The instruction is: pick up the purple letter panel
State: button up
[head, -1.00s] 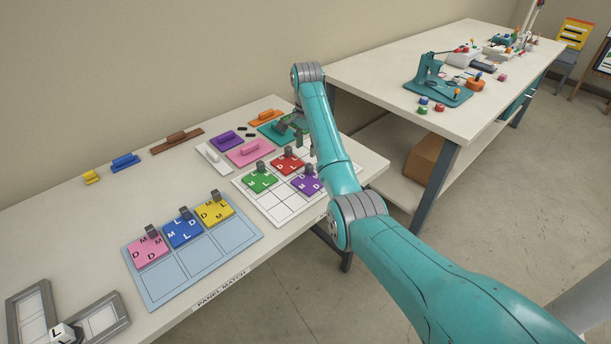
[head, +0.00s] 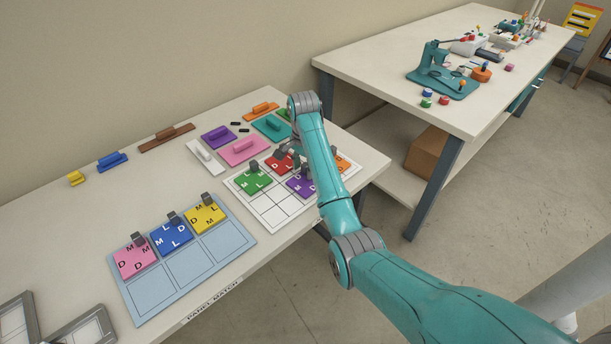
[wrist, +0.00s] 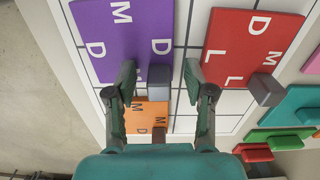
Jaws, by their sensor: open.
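The purple letter panel (head: 299,187) lies on the white grid board (head: 272,212), partly hidden by my arm in the head view. In the wrist view the purple panel (wrist: 121,40) shows white letters M and D and a grey block handle (wrist: 159,79) at its lower right. My gripper (wrist: 160,74) is open above the board. The handle appears between its fingertips, closer to the left one. I cannot tell how far the fingers are above it. In the head view the gripper is mostly hidden behind my arm.
A red panel (wrist: 250,47) lies close on the right, its handle near my right finger. An orange panel (wrist: 146,115) and a green panel (head: 253,181) share the board. A blue board (head: 215,248) holds pink, blue and yellow panels. Other handled plates stand behind.

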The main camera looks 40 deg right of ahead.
jog(key=shift+f, duration=0.15)
grip_shut()
dwell(0.4)
